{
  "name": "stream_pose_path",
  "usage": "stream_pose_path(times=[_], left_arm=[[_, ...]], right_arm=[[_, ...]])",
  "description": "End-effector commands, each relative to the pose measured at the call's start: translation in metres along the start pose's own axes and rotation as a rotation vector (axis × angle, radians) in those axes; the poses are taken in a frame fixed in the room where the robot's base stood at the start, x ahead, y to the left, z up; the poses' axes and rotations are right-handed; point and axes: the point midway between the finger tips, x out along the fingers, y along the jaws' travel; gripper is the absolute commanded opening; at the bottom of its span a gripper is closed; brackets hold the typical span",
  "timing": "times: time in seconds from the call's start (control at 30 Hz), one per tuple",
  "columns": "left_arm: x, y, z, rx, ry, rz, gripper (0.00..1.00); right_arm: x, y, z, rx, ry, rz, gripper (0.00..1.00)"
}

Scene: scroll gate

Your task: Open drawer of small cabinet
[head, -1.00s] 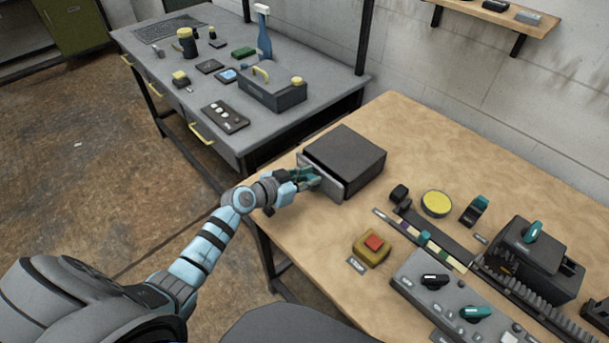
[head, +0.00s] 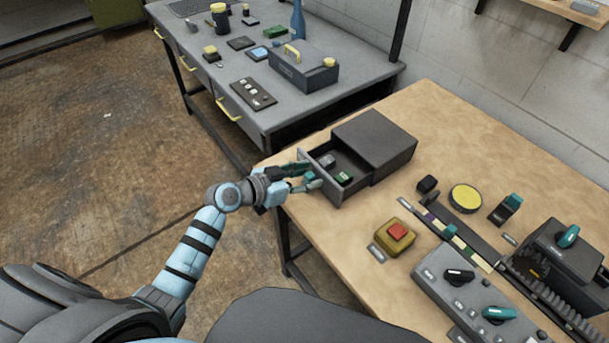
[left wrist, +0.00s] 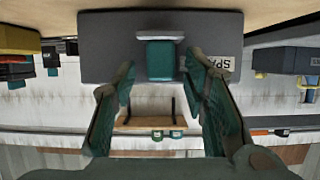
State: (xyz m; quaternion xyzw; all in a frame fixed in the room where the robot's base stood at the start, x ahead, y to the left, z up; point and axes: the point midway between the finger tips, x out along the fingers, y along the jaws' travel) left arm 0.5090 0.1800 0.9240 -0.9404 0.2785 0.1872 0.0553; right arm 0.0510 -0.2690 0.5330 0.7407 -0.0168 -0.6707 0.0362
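The small dark cabinet (head: 376,137) stands on the wooden table. Its drawer (head: 326,188) is pulled well out, with small grey and green items inside. In the left wrist view, the grey drawer front (left wrist: 112,50) has a teal handle (left wrist: 160,60) and a partly covered label. My left gripper (head: 306,174) is at the drawer front. Its two teal fingers are spread on either side of the handle, with a visible gap, and it also shows in the left wrist view (left wrist: 162,88). My right gripper is not in view.
A red button on a yellow base (head: 396,236), a yellow disc (head: 465,197) and a grey control panel (head: 470,290) are to the right on the wooden table. A grey workbench (head: 205,90) with a toolbox (head: 302,68) stands behind. Open floor lies left.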

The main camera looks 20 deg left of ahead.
Motion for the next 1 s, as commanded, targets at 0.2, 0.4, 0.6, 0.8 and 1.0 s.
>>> stream_pose_path(times=[0.2,0.4,0.6,0.8,1.0], left_arm=[[-0.003,-0.001,0.001,0.001,0.000,-0.002,0.40],[-0.042,-0.001,0.002,0.006,-0.005,-0.003,0.40],[-0.097,0.000,0.002,0.006,-0.007,0.002,0.40],[-0.119,0.000,0.000,0.001,-0.002,0.001,0.40],[-0.120,0.000,0.000,0.000,0.000,0.000,0.40]], right_arm=[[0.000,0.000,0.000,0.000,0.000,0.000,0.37],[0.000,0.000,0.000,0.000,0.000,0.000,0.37],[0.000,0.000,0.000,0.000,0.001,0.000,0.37],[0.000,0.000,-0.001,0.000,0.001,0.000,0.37],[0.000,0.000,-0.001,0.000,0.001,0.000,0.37]])
